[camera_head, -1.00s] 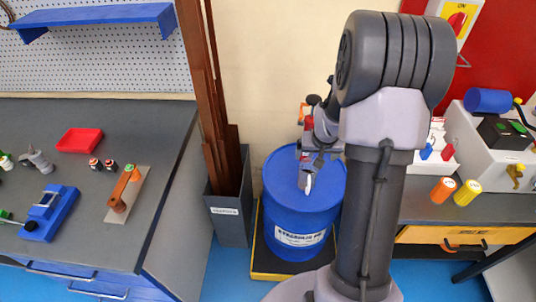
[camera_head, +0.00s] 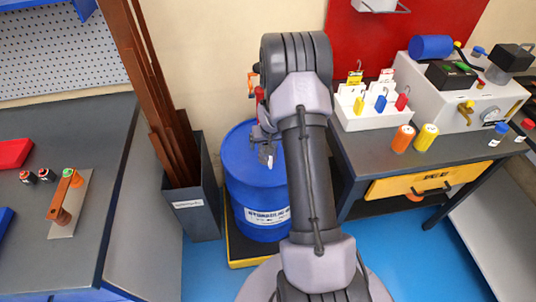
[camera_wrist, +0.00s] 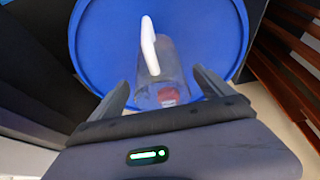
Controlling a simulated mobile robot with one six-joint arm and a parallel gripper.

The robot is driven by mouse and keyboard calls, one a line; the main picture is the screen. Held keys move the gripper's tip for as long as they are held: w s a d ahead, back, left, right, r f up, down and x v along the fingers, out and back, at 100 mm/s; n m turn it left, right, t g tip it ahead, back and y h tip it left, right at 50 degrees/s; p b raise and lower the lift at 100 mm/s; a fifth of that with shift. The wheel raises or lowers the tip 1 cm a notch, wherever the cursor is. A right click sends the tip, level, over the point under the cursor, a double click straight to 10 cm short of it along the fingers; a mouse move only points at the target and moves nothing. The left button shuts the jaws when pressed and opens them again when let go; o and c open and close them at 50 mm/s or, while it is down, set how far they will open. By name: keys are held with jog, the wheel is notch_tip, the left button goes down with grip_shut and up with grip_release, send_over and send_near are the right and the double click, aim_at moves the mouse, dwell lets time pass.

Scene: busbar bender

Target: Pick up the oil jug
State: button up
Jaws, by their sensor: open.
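The oil jug (camera_wrist: 172,75), a clear container with a white handle or spout (camera_wrist: 149,45), is at the blue drum (camera_wrist: 100,35) in the wrist view. A reddish patch shows low on the jug. My gripper (camera_wrist: 160,80) is open, with one finger on each side of the jug; I cannot tell whether they touch it. In the head view my gripper (camera_head: 266,152) is over the top of the blue drum (camera_head: 240,185), beside my arm. Only a small pale part of the jug shows there, and my arm covers the drum's right side.
A dark bin (camera_head: 196,215) with long brown bars stands left of the drum. A grey workbench (camera_head: 100,130) is at the left. At the right is a table (camera_head: 370,150) with padlocks, orange and yellow cylinders and a machine. Blue floor is free in front.

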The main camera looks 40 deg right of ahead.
grip_shut()
jog(key=shift+r, duration=0.1)
dwell(0.3)
jog(key=s+a+r, duration=0.5)
jog(key=s+a, duration=0.6)
jog(key=shift+s, duration=0.25)
dwell(0.5)
dwell(0.4)
